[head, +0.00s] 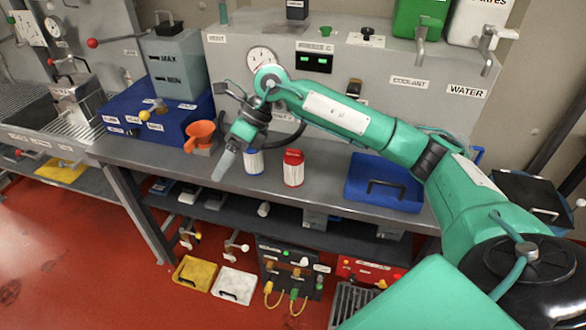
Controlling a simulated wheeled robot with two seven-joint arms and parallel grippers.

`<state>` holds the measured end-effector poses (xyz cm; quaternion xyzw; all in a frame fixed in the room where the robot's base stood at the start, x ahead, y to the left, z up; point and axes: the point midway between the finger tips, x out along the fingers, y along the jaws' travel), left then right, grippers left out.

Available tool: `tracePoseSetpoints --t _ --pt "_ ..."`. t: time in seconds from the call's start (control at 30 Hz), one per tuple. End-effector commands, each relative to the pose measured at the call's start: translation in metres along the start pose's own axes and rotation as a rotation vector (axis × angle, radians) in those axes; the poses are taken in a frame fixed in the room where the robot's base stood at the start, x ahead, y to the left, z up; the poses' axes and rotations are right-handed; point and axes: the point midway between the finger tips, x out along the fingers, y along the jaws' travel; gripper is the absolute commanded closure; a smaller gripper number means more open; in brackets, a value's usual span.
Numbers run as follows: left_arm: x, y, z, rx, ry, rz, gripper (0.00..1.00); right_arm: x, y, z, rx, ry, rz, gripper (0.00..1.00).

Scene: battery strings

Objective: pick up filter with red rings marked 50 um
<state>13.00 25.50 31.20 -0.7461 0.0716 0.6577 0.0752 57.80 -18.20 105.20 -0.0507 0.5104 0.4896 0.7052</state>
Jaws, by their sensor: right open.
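A filter with a red top and a white body (293,172) stands upright on the grey workbench. The mark on it is too small to read. A similar white and blue filter (254,163) stands to its left, partly hidden by my right gripper. My right gripper (217,135) is open and appears empty. It is up and to the left of the red filter, clear of it, with one pale finger slanting down left of the blue filter. My left gripper is not in view.
An orange funnel (200,132) and a blue box (160,122) are on the bench to the left. A blue tray (383,184) lies to the right. The grey panel with a gauge (262,60) rises behind. Bench in front of the red filter is clear.

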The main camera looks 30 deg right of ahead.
Motion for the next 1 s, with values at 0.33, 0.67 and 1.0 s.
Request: tracePoseSetpoints --t 0.33,0.67,1.0 --pt "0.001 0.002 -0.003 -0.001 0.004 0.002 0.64 -0.139 -0.071 -0.064 0.091 0.433 -0.451 0.24" --pt "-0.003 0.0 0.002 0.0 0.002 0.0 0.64 -0.134 -0.088 -0.089 0.122 0.492 -0.495 0.24" --pt "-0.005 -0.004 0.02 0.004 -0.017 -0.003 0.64 -0.094 -0.111 -0.112 0.119 0.487 -0.496 0.24"
